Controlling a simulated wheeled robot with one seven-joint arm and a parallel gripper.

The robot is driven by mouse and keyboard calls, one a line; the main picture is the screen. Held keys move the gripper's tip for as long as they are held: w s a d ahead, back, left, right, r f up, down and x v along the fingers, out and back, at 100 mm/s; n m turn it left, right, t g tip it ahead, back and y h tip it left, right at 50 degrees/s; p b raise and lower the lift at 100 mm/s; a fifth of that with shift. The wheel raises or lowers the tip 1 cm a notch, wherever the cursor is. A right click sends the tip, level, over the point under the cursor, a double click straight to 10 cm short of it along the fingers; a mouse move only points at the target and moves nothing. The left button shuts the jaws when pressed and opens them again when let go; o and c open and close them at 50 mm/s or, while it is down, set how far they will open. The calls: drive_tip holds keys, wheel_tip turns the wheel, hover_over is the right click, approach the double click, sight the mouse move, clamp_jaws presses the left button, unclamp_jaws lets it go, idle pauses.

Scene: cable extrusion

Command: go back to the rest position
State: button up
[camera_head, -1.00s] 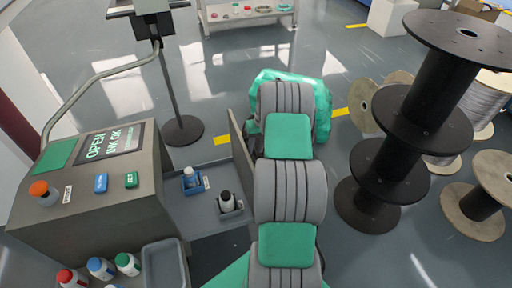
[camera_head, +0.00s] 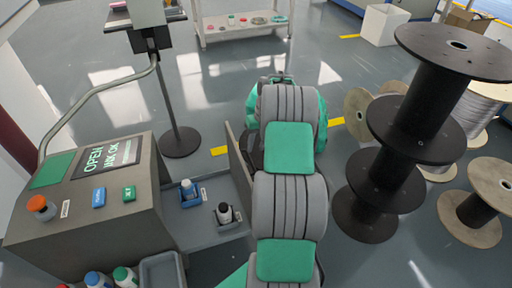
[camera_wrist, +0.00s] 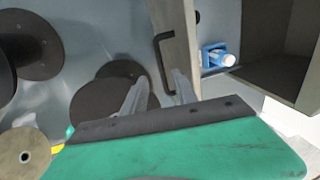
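My gripper (camera_wrist: 158,92) shows in the wrist view, with its two pale fingers apart and nothing visible between them. Behind the fingers are a tan panel edge and a black bent handle (camera_wrist: 163,58); I cannot tell how far off they are. In the head view my grey and green arm runs up the middle, and its links hide the fingers. The arm stands between the grey control box (camera_head: 90,225) on the left and a black stacked spool (camera_head: 385,175) on the right.
A tray beside the box holds a blue bottle holder (camera_head: 190,195) and a dark-capped bottle (camera_head: 225,213). A screen stand (camera_head: 180,142) rises behind. Pale spools (camera_head: 478,205) stand at right. A low white shelf (camera_head: 243,36) is at the back, with open floor before it.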

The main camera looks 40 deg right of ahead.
drive_tip(key=s+a+r+n+h+p, duration=0.1)
drive_tip(key=a+r+p, duration=0.4)
drive_tip(key=a+r, duration=0.5)
drive_tip(key=a+r+n+p, duration=0.1)
drive_tip(key=a+r+p, duration=0.3)
drive_tip(key=a+r, duration=0.65)
drive_tip(key=s+a+r+n+t+h+p, duration=0.1)
drive_tip(key=s+a+r+n+t+p, duration=0.1)
drive_tip(key=s+a+r+p, duration=0.5)
drive_tip(key=s+a+r, duration=0.4)
drive_tip(key=s+r, duration=0.1)
drive_tip(key=s, duration=0.3)
drive_tip(key=shift+s+a+r+p, duration=0.25)
drive_tip(key=shift+a+p, duration=0.15)
